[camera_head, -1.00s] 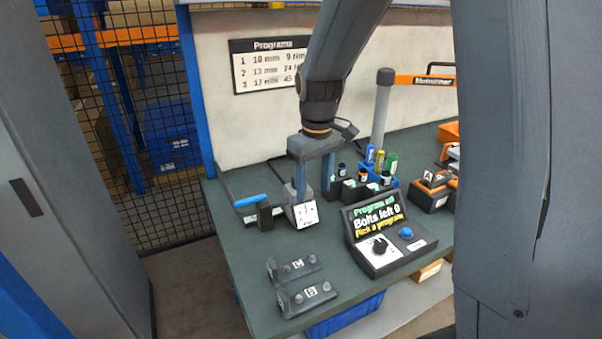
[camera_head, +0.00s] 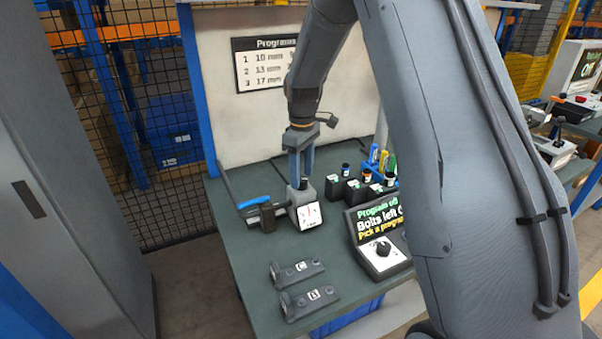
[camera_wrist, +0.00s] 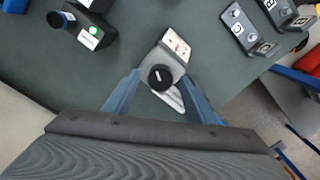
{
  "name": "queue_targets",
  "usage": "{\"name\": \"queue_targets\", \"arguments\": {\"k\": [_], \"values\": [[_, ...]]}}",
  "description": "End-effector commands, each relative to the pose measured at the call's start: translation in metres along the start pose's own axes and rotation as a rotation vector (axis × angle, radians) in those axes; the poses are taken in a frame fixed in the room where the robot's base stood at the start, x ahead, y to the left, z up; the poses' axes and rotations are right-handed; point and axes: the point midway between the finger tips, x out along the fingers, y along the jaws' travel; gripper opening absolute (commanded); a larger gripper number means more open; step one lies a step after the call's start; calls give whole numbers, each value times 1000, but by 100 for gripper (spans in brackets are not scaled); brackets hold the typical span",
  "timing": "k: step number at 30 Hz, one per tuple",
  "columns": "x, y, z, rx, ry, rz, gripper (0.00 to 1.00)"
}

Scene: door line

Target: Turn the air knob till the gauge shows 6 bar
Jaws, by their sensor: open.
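The air unit is a small grey block on the bench with a white gauge face (camera_head: 309,215) on its front; the gauge also shows in the wrist view (camera_wrist: 176,45). A red mark shows on the face, but the reading is too small to tell. The round black air knob (camera_wrist: 160,77) sits on top of the unit, with a pale line across it. My gripper (camera_head: 302,178) points down over the unit. In the wrist view, its blue-grey fingers stand open on either side of the knob, with gaps visible. Whether the fingertips are level with the knob is unclear.
A blue-handled tool (camera_head: 254,202) lies close left of the unit. Black boxes (camera_head: 334,187) stand to its right. A console with a dial (camera_head: 383,258) and two dark brackets (camera_head: 297,272) are in front. My arm hides the bench's right side.

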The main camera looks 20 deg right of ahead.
Motion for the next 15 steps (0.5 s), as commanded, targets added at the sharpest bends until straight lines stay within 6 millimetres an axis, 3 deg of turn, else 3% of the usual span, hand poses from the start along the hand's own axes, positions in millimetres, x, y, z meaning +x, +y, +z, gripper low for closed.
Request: {"name": "queue_targets", "arguments": {"k": [12, 15], "values": [[11, -2, -1, -3, 0, 0, 51], [10, -2, -1, -3, 0, 0, 34]]}}
